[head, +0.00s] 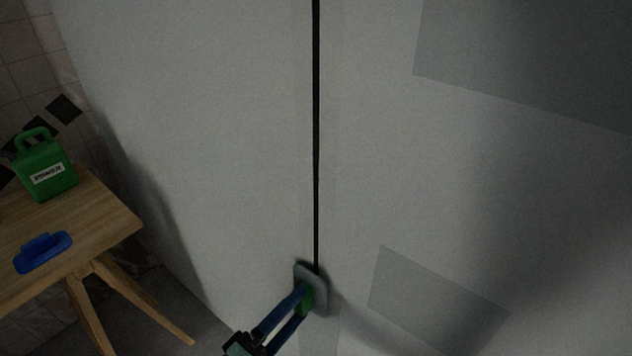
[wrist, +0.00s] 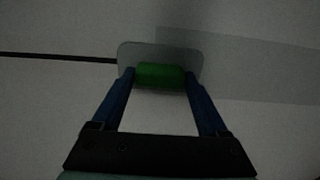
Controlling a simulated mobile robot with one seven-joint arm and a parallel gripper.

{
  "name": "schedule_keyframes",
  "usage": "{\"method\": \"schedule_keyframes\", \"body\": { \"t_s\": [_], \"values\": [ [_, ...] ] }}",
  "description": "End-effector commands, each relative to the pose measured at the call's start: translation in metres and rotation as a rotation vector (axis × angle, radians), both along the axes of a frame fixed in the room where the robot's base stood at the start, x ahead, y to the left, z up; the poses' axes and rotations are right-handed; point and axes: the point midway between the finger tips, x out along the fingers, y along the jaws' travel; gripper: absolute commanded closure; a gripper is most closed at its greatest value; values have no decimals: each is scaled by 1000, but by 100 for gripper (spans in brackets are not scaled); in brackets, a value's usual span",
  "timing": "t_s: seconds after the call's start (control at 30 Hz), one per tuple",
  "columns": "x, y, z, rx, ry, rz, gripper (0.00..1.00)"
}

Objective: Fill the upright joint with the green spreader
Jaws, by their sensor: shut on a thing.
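The upright joint (head: 316,130) is a narrow dark gap running down between two pale wall panels. In the wrist view the joint (wrist: 55,57) runs in from the left and ends at the spreader's edge. The green spreader has a green handle and a grey plate (head: 320,283); its handle also shows in the wrist view (wrist: 160,75). My gripper (head: 303,293) is shut on the green handle. The plate lies at or close against the wall, over the low part of the joint. Below the plate no dark gap shows. Whether the plate touches the wall is hard to tell.
A wooden table (head: 125,215) stands at the left. On it are a green container (head: 45,170) with a label and a blue handled tool (head: 43,253). Large grey patches lie on the right panel. The wall around the joint is free of obstacles.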

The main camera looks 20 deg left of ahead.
Motion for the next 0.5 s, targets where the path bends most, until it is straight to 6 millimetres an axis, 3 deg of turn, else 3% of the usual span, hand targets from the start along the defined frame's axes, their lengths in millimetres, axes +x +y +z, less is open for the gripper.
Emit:
{"method": "schedule_keyframes", "body": {
  "t_s": [0.5],
  "values": [
    [4,-2,1,1,-1,-1,81]
  ]
}}
